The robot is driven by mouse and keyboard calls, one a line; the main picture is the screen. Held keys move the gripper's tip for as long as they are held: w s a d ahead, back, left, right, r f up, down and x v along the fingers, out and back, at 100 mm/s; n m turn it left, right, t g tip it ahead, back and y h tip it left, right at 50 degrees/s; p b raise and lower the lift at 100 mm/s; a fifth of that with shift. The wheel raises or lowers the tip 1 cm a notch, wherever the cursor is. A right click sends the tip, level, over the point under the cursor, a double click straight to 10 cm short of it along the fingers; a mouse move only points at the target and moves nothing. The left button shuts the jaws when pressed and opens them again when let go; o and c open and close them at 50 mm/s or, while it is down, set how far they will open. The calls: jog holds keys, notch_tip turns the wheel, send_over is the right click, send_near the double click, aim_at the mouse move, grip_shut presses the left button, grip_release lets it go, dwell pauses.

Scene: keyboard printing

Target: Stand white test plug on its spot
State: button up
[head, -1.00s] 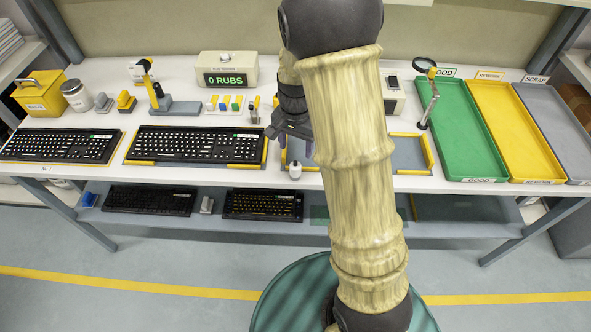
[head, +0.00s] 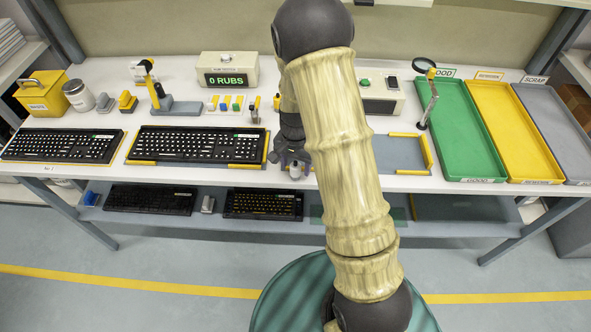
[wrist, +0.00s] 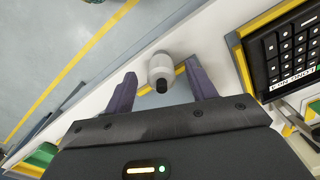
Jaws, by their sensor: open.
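A small white cylinder with a dark tip, which looks like the white test plug (head: 295,171), stands at the front edge of the table, right of the middle keyboard. In the wrist view the white plug (wrist: 160,66) appears between the two purple fingers, with a gap on each side. My gripper (wrist: 161,76) is open and holds nothing. In the head view my gripper (head: 293,158) is low over the table at the plug and partly covers it. I cannot make out a marked spot for the plug.
The middle keyboard (head: 196,144) lies close to the left of my gripper. A yellow-edged grey mat (head: 400,152) is partly behind my arm. Green (head: 462,130), yellow and grey trays fill the right.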

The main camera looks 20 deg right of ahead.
aim_at(295, 165)
jog(key=shift+w+f, duration=0.15)
jog(key=shift+f, duration=1.7)
jog(key=c, duration=1.2)
jog(key=shift+o, duration=0.2)
jog(key=shift+r, duration=0.1)
notch_tip(295, 165, up, 10)
jog(key=shift+f+b, duration=0.1)
jog(key=shift+b, duration=0.2)
